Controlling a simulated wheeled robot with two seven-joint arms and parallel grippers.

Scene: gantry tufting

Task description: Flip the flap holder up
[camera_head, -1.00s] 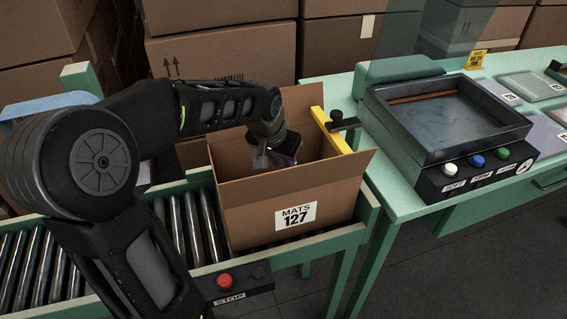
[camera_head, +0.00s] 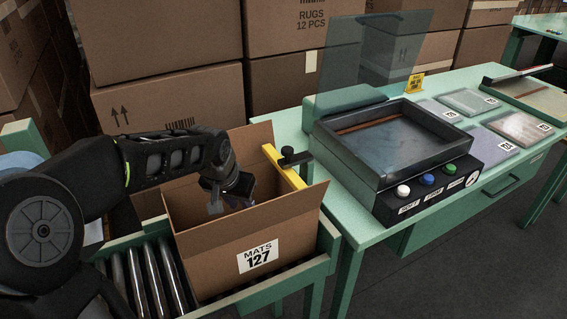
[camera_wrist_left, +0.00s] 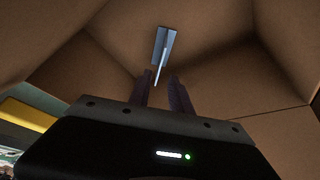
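The flap holder (camera_head: 283,168) is a yellow bar along the right edge of the open box (camera_head: 205,262), beside a black knob (camera_head: 291,156). The box is labelled MATS 127. The bar also shows at the lower left of the left wrist view (camera_wrist_left: 27,114). My left gripper (camera_head: 228,202) is inside the box mouth, left of the holder and apart from it. My right gripper is out of view.
The box stands on a roller conveyor (camera_head: 140,280). To the right, a green table (camera_head: 350,225) carries a dark tray machine (camera_head: 385,165) with white, blue and green buttons, a clear upright panel (camera_head: 385,55) and flat mats. Stacked cartons (camera_head: 170,95) stand behind.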

